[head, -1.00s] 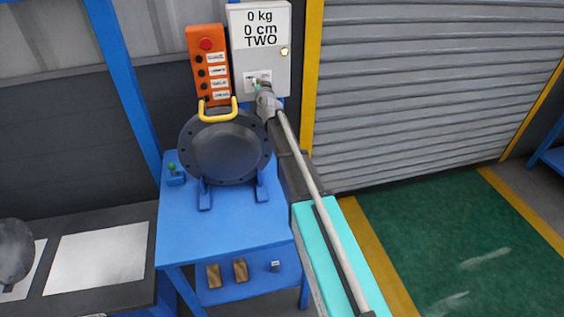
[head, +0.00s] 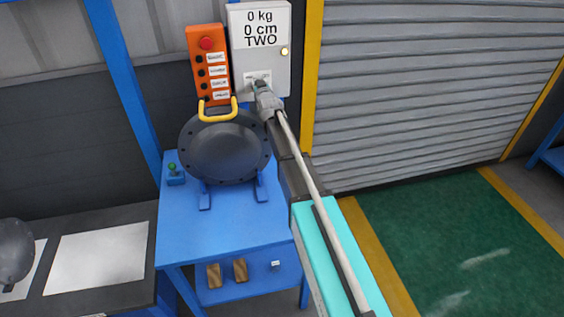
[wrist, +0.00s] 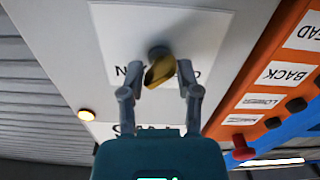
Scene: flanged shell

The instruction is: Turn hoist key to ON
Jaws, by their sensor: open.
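The hoist key (wrist: 160,70) is a small yellow key on a dark round lock, set in a white label plate (wrist: 125,28) on the grey control box (head: 280,68). In the wrist view the key is tilted, and the label's lettering behind it is mostly covered. My gripper (wrist: 160,82) is open, with one finger on each side of the key; a gap shows beside both fingers. In the head view my gripper (head: 258,86) is at the label on the lower part of the box and hides the key.
An orange button panel (head: 208,62) with a red button is left of the box. A dark flanged shell (head: 228,150) with a yellow handle stands on the blue table (head: 228,235), close to my arm. A lamp (wrist: 86,114) glows on the box.

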